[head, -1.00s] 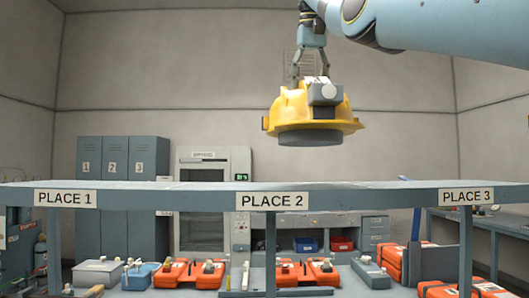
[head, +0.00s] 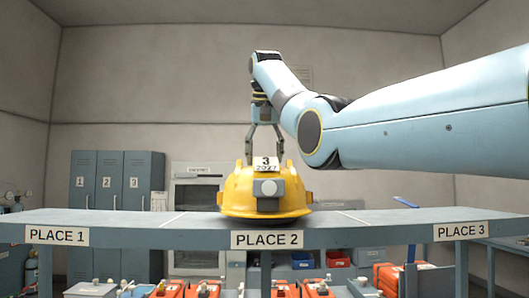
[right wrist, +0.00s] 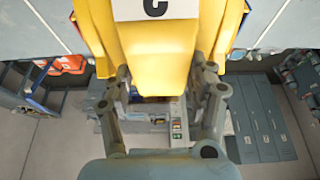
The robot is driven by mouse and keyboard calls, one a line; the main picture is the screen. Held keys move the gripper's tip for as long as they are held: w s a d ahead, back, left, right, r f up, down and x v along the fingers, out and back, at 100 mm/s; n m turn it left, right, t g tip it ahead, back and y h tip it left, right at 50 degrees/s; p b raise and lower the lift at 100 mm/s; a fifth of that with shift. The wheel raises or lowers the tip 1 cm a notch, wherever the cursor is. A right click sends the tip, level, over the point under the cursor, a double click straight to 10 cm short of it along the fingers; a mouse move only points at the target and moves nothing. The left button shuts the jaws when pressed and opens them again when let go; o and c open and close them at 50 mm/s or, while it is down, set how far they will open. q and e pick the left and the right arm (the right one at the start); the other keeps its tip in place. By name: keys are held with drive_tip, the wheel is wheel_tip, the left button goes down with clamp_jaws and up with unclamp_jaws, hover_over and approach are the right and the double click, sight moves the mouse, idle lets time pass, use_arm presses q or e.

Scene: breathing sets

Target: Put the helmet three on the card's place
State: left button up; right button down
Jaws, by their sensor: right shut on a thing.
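The yellow helmet (head: 240,190) carries a tag with a 3 and 2027 and a grey lamp on its front. It sits upright at the shelf (head: 350,228), above the label PLACE 2 (head: 267,240); whether its rim bears fully on the shelf I cannot tell. My right gripper (head: 264,157) is shut on the helmet's top from above. In the right wrist view the fingers (right wrist: 163,100) close on both sides of the helmet's yellow ridge (right wrist: 155,60). My left gripper is out of view. I see no card.
Labels PLACE 1 (head: 57,235) and PLACE 3 (head: 461,231) mark the shelf's ends, and the shelf is bare there. Several orange cases lie below the shelf. Numbered lockers (head: 117,190) and a grey cabinet stand behind.

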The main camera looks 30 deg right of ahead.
drive_tip(key=shift+s, duration=0.15)
drive_tip(key=shift+c, duration=2.1)
unclamp_jaws()
drive_tip(key=shift+f, duration=0.15)
drive_tip(key=shift+r, duration=0.25)
drive_tip(key=shift+a+r+b, duration=0.15)
drive_tip(key=shift+r+b, duration=0.15)
drive_tip(key=b+v, duration=0.3)
drive_tip(key=b, duration=0.2)
drive_tip(key=shift+s+a+r+b, duration=0.2)
drive_tip(key=shift+s+b, duration=0.1)
drive_tip(key=shift+s, duration=0.05)
drive_tip(key=p+v, duration=0.2)
drive_tip(key=v, duration=0.5)
drive_tip(key=shift+r, duration=0.35)
